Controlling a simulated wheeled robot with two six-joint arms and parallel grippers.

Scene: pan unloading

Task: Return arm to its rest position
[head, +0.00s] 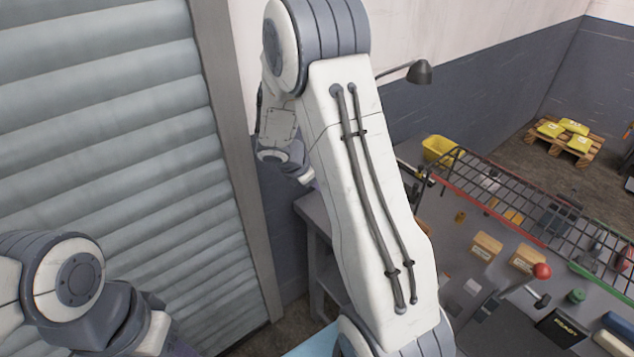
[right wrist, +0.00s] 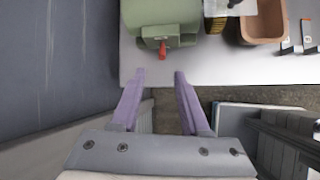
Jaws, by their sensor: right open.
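My right arm (head: 365,190) rises through the middle of the head view, bends at its elbow at the top and comes down behind itself. Its wrist shows partly at the left of the upper link, and the gripper is hidden there. In the right wrist view my right gripper (right wrist: 160,75) has two purple fingers spread apart, with nothing between them. The tips overlap the near edge of a pale bench (right wrist: 205,70) in the picture; the height gap cannot be told. My left arm (head: 75,280) shows at the lower left, its gripper out of view.
A green machine with a red lever (right wrist: 162,48) stands on the bench, with a brown bin (right wrist: 262,22) to its right. A ribbed shutter (head: 110,130) fills the left. A wire rack (head: 520,210), boxes and a red-knobbed lever (head: 541,271) lie right.

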